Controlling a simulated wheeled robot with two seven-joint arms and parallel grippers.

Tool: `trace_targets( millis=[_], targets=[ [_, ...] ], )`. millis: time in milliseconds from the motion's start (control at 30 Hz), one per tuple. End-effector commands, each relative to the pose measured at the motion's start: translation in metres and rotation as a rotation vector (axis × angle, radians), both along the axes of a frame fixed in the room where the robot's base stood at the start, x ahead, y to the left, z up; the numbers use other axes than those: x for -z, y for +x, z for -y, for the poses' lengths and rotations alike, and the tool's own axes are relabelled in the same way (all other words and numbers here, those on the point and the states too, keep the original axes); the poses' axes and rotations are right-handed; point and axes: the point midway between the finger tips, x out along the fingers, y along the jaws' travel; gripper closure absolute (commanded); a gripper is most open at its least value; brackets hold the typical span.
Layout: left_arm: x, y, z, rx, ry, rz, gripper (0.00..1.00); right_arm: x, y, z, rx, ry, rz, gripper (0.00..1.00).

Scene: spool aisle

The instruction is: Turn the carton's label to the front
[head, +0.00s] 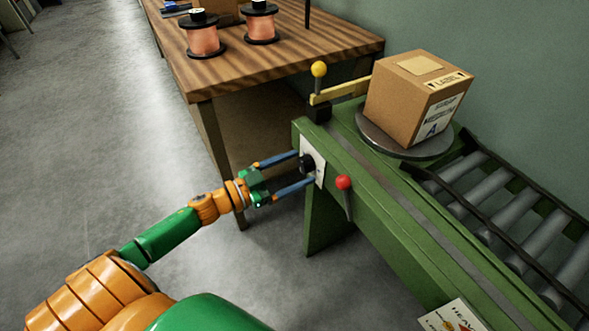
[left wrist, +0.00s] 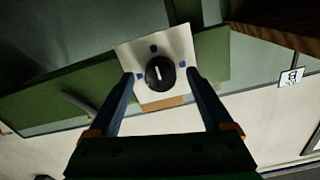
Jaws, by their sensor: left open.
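A brown cardboard carton (head: 412,95) sits on a round dark turntable (head: 400,142) on the green conveyor frame (head: 400,205). Its white label (head: 437,118) shows on the side facing the lower right, toward the rollers. A black knob (head: 307,163) is on a white plate on the frame's end. In the left wrist view the knob (left wrist: 160,73) has a white pointer mark, with blue squares around it on the plate. My left gripper (head: 293,171) is open, with its blue fingers on either side of the knob. I cannot tell whether they touch it. My right gripper is not in view.
A yellow-balled post (head: 319,70) and yellow bar stand behind. A wooden table (head: 270,60) with copper spools (head: 203,38) is at the back. Rollers (head: 490,185) extend right.

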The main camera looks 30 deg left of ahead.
Motion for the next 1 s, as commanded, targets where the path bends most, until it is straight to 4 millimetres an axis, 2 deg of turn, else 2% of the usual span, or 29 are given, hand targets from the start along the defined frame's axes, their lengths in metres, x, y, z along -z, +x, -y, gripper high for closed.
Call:
trace_targets(
  millis=[67, 100, 400, 733, 1000],
  targets=[
    [0.0002, -0.0001, -0.0002, -0.001, 0.000, 0.000, 0.16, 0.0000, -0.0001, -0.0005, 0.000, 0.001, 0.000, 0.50],
    [0.0002, -0.0001, -0.0002, -0.001, 0.000, 0.000, 0.21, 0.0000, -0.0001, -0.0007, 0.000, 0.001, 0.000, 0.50],
    [0.0004, -0.0003, -0.0004, -0.001, 0.000, -0.001, 1.00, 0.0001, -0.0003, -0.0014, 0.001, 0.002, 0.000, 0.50],
    [0.0003, -0.0001, -0.0006, -0.002, 0.050, 0.029, 1.00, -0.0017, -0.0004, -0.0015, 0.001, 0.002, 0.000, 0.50],
    [0.0001, 0.0004, -0.0012, -0.002, 0.222, 0.127, 1.00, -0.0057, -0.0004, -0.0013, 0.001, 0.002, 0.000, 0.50]
  ],
)
